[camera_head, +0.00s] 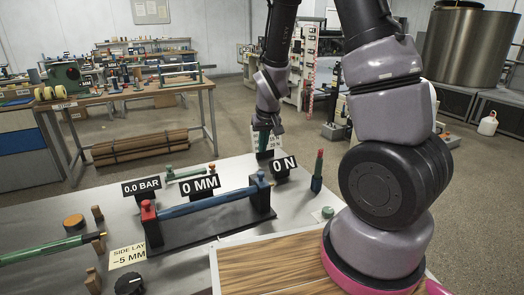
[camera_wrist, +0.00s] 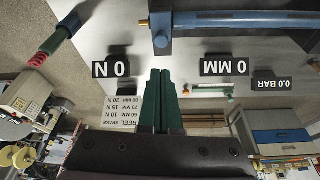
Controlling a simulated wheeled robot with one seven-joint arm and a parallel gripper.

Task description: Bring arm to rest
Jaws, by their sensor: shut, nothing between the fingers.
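My arm's upper links run out of the top of the head view. The gripper appears apart from the blue roller (camera_head: 212,202) on its black stand.
On the worktable stand "0 N" (camera_head: 285,164), "0 MM" (camera_head: 200,186) and "0.0 BAR" (camera_head: 141,187) signs. A red-topped green post (camera_head: 318,170) stands right of the roller. A wooden board (camera_head: 262,268) lies at the front. Behind are a cluttered bench (camera_head: 120,98) and open floor.

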